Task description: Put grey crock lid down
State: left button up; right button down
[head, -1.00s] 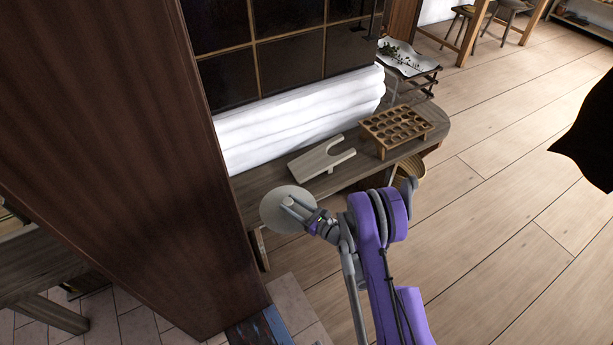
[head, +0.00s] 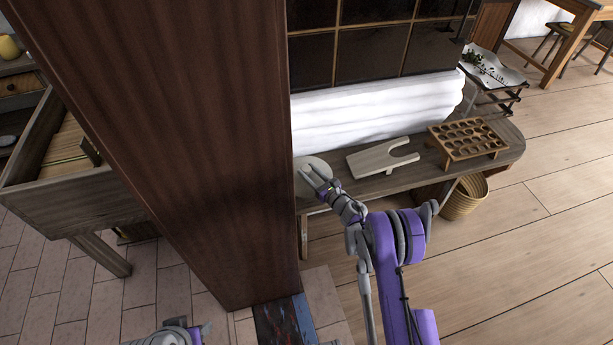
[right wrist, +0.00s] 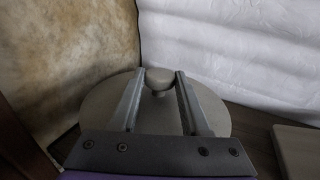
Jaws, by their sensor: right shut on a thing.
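The grey crock lid (head: 311,170) is a round flat disc at the left end of the wooden bench (head: 365,188), beside the dark wooden post. My right gripper (head: 319,183) is at the lid. In the right wrist view the lid (right wrist: 105,110) lies flat below the gripper (right wrist: 157,82), whose fingers are shut on its round knob (right wrist: 158,77). The lid is level and over or on the bench top; I cannot tell whether it touches. Part of my left arm shows at the bottom edge of the head view, with no clear fingers.
A pale boot jack (head: 382,158) lies on the bench right of the lid. A wooden rack with holes (head: 467,140) stands farther right. The white stove wall (head: 375,115) is behind. The dark post (head: 215,150) stands close on the left. A basket (head: 464,197) is under the bench.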

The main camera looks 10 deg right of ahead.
jog(key=shift+w+a, duration=0.25)
jog(key=shift+w, duration=0.25)
jog(key=shift+w+a+f+b, duration=0.15)
jog(key=shift+f+b, duration=0.1)
jog(key=shift+f, duration=0.65)
jog(key=shift+w+f+b, duration=0.15)
jog(key=shift+f+b, duration=0.1)
jog(key=shift+f, duration=0.65)
jog(key=shift+f, duration=0.1)
jog(key=shift+c, duration=1.9)
grip_release()
